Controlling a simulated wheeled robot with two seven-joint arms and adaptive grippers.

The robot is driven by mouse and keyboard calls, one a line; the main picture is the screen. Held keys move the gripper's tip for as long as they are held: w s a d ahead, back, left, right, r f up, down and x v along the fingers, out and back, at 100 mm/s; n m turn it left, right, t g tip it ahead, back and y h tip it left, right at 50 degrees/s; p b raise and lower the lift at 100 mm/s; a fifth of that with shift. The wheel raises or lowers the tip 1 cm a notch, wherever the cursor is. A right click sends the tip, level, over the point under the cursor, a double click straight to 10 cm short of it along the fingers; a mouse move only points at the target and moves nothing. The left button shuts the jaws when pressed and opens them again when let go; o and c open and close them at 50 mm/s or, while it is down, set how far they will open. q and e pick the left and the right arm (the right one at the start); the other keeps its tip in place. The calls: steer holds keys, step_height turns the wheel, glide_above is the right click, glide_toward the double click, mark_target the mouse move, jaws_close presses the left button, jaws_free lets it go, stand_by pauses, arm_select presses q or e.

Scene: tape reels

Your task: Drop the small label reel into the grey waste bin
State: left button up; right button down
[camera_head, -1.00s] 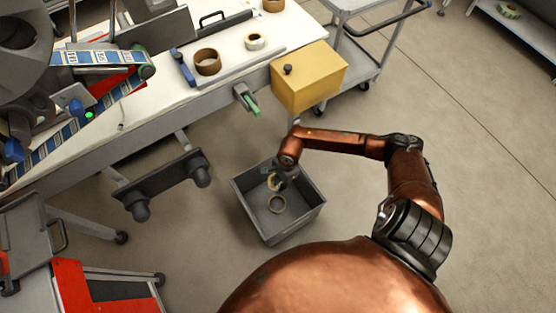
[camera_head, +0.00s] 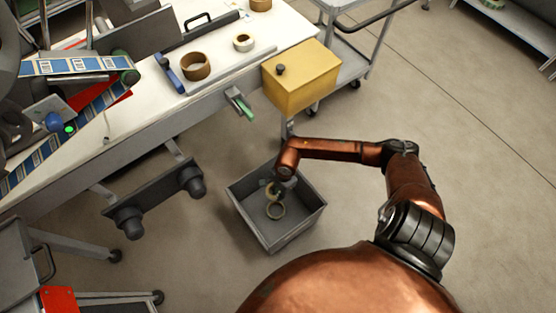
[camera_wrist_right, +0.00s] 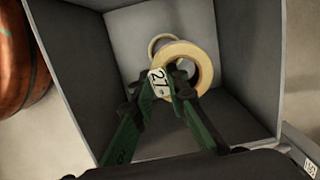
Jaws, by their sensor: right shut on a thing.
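My right gripper (camera_head: 279,188) points down into the open grey waste bin (camera_head: 237,211), which stands on the floor. In the right wrist view its green-padded fingers (camera_wrist_right: 166,88) are shut on the small label reel (camera_wrist_right: 203,66), a cream ring with a grey core hole. A tag marked 27 shows at the fingertips. The held reel also shows in the head view (camera_head: 270,195), inside the bin's outline. Another pale ring (camera_head: 276,212) lies on the bin floor; the held reel partly hides it in the wrist view (camera_wrist_right: 155,41). My left gripper is out of view.
A white workbench (camera_head: 150,113) at the upper left carries a brown tape reel (camera_head: 196,66), a white reel (camera_head: 244,42) and a labelling machine. A yellow box (camera_head: 301,80) sits at its right end, beside a grey cart (camera_head: 352,68). The floor right of my arm is clear.

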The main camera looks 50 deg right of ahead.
steer(key=c, duration=1.8)
jaws_free()
steer(key=r, duration=0.4)
steer(key=d+r, duration=0.1)
steer(key=r, duration=0.7)
steer(key=shift+s+d, duration=0.2)
steer(key=shift+d, duration=0.15)
